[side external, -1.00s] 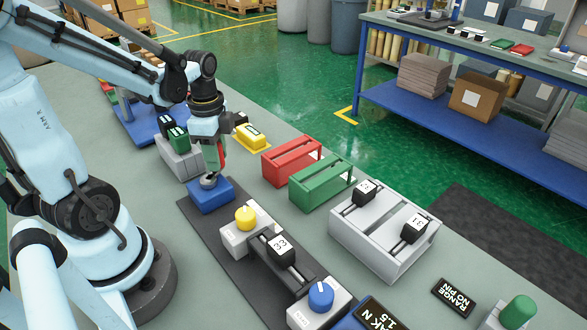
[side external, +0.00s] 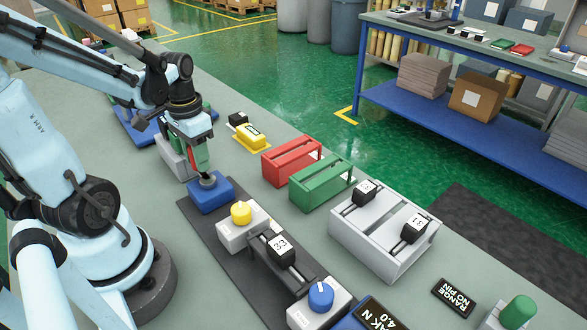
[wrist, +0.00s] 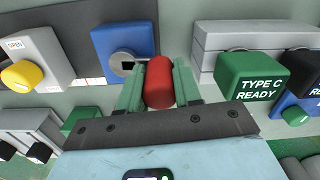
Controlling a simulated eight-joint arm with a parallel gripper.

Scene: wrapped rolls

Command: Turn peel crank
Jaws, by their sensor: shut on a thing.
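The crank's red grip (wrist: 158,82) sits between the two green fingers of my gripper (wrist: 158,90) in the wrist view. My gripper (side external: 198,160) is shut on it, beside and above the blue crank box (side external: 210,194). The box also shows in the wrist view (wrist: 108,38), with a round grey hub (wrist: 125,60) on it. The crank arm is mostly hidden. A grey clamp block with a yellow knob (side external: 241,211) is near the box; its label reads OPEN in the wrist view. A black block marked 33 (side external: 282,250) sits farther along the dark base.
A display (side external: 378,316), partly cut off, reads 4.0. A blue knob (side external: 321,295) stands on another clamp. Red (side external: 291,162) and green (side external: 321,184) holders and a grey rack (side external: 384,232) stand right. A green TYPE C READY block (wrist: 250,76) is near my gripper.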

